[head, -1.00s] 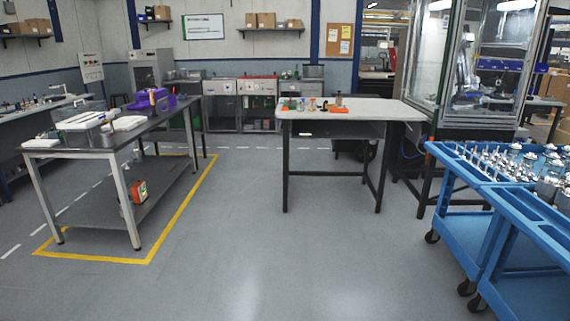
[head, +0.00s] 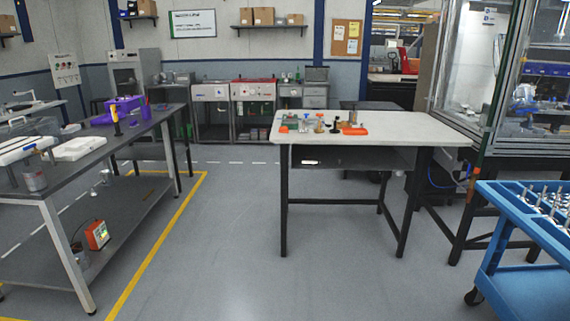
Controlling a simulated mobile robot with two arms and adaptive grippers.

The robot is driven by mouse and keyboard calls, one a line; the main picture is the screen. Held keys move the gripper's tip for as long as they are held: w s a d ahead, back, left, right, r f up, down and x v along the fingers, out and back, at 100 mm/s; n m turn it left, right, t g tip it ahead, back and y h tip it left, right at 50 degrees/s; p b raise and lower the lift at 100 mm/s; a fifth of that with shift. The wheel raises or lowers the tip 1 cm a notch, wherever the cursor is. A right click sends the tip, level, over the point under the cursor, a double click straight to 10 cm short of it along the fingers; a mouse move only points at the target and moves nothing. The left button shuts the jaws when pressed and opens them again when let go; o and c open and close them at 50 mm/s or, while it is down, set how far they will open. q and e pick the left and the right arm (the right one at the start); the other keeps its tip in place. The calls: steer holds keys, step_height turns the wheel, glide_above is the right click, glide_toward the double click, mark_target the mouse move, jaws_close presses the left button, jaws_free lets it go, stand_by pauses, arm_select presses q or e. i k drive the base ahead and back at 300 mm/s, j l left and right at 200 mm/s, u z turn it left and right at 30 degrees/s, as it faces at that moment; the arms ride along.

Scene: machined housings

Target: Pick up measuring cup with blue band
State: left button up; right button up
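I cannot make out a measuring cup with a blue band for certain at this distance. Several small items, one of them a clear or bluish container (head: 308,119), stand on the white-topped table (head: 400,128) ahead. Neither of my grippers shows in the head view.
A blue cart (head: 520,215) with metal parts stands at the right. A glass-walled machine enclosure (head: 470,75) is behind it. A yellow floor line (head: 160,240) edges the left table. The grey floor (head: 230,250) between the tables is clear.

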mark_target(254, 132)
steer(key=i+u, duration=0.1)
steer(key=i, duration=0.55)
steer(key=i+l+u, duration=0.15)
steer(key=i, duration=0.55)
steer(key=i+l+u, duration=0.1)
steer(key=i, duration=0.55)
steer(key=i+j+u, duration=0.3)
steer(key=i+u, duration=0.15)
steer(key=i, duration=0.7)
steer(key=i+l+u, duration=0.15)
steer(key=i+u, duration=0.3)
steer(key=i, duration=0.7)
steer(key=i+l+z, duration=0.15)
steer(key=i+z, duration=0.25)
steer(key=i, duration=0.3)
steer(key=i+z, duration=0.4)
steer(key=i, duration=0.35)
steer(key=i+j+z, duration=0.4)
steer(key=i, duration=2.35)
steer(key=i+z, duration=0.2)
steer(key=i, duration=0.8)
steer(key=i+j+z, duration=0.2)
steer(key=i, duration=0.8)
steer(key=l, duration=0.1)
